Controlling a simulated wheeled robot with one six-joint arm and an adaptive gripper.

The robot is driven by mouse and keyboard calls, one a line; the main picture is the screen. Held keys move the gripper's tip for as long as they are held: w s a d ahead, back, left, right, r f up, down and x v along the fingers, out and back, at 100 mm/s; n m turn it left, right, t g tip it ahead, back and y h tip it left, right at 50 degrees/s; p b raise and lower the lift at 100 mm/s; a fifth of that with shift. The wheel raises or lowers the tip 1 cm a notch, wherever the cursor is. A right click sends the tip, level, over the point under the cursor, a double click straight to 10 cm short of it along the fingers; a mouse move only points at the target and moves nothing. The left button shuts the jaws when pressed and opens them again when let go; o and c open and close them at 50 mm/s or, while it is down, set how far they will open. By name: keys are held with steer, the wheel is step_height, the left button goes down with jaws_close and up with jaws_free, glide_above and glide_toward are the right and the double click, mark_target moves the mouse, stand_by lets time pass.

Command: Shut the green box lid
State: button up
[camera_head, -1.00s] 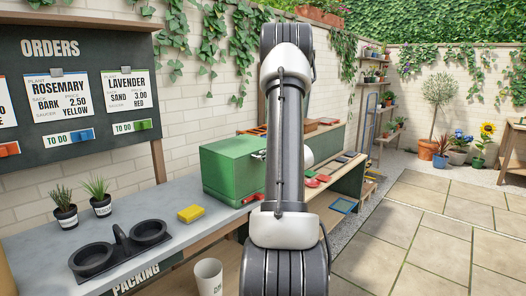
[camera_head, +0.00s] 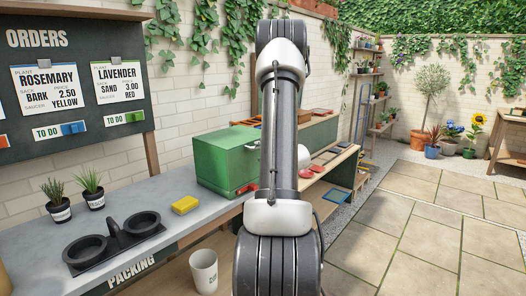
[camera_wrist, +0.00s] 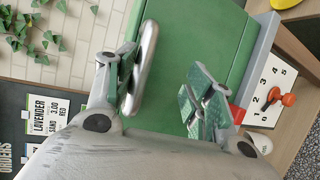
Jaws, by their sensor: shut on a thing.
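The green box (camera_head: 222,166) stands on the grey counter, left of my arm in the head view. Its lid (camera_head: 226,138) looks down flat on the box; I cannot tell whether a small gap is left. In the wrist view the box's green surface (camera_wrist: 185,35) fills the middle. A silver bar handle (camera_wrist: 146,68) lies against my left finger pad. My gripper (camera_wrist: 165,85) is at this handle, with the other finger to the right over the green surface. In the head view my arm hides the gripper and the box's right side.
A yellow sponge (camera_head: 185,205), a black double saucer holder (camera_head: 112,238) and two small potted plants (camera_head: 90,190) stand on the counter. A white cup (camera_head: 204,271) stands lower in front. Coloured trays lie right of my arm. The paved floor (camera_head: 430,235) at right is clear.

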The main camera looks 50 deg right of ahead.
steer(key=shift+s+f, duration=0.2)
steer(key=shift+f, duration=0.2)
steer(key=r+v, duration=0.1)
steer(key=v, duration=1)
steer(key=shift+s+a, duration=0.2)
